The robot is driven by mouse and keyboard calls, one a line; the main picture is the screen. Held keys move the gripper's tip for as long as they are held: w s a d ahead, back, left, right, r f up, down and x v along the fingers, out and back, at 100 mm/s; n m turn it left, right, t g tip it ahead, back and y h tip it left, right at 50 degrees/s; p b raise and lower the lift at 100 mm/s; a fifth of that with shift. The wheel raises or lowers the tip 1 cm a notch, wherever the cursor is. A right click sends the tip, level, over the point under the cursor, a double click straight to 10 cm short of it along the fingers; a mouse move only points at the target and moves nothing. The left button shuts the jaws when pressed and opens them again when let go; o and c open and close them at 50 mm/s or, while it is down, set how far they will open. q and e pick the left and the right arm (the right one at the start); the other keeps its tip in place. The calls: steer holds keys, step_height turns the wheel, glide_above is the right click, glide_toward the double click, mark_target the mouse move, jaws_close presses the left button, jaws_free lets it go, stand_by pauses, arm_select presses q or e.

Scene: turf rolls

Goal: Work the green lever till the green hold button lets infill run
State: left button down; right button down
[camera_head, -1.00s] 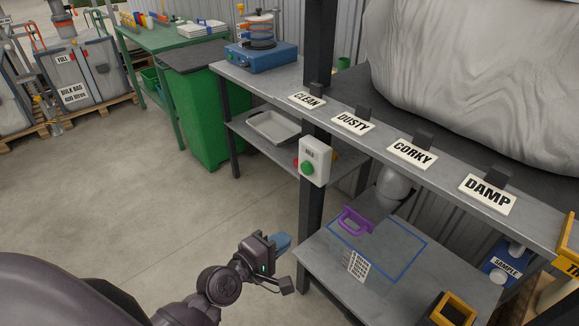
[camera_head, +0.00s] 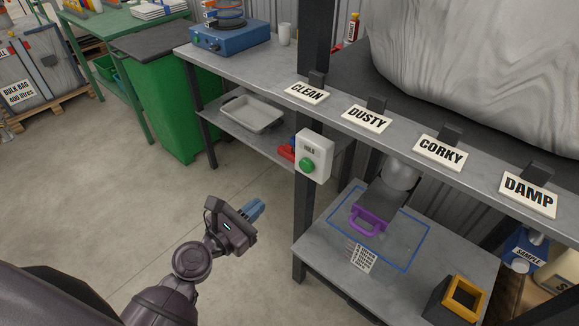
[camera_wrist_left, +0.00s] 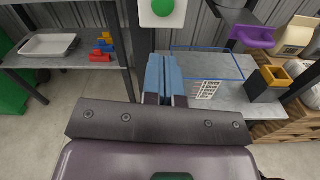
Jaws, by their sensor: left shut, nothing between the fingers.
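The green hold button (camera_head: 307,165) sits on a white box (camera_head: 316,148) on the dark post of the steel bench. In the left wrist view, the green button (camera_wrist_left: 163,7) shows at the top edge, above and beyond my fingertips. My left gripper (camera_head: 258,207) has blue fingers, shut and empty, below and to the left of the button, apart from it. The fingers also show shut in the left wrist view (camera_wrist_left: 163,72). I cannot make out a green lever in either view. My right gripper is not in view.
The floor left of my gripper is clear.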

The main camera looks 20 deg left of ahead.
arm_select(q)
steer(key=shift+s+d+r+n, duration=0.15)
steer(key=shift+d+n, duration=0.1)
steer(key=shift+n, duration=0.65)
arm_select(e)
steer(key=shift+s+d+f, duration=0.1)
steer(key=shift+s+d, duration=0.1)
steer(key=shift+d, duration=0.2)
arm_select(q)
glide_toward(305, 168)
steer(key=x, duration=0.7)
steer(key=shift+w, duration=0.2)
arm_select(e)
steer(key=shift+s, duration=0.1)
arm_select(q)
steer(key=shift+w+d, duration=0.1)
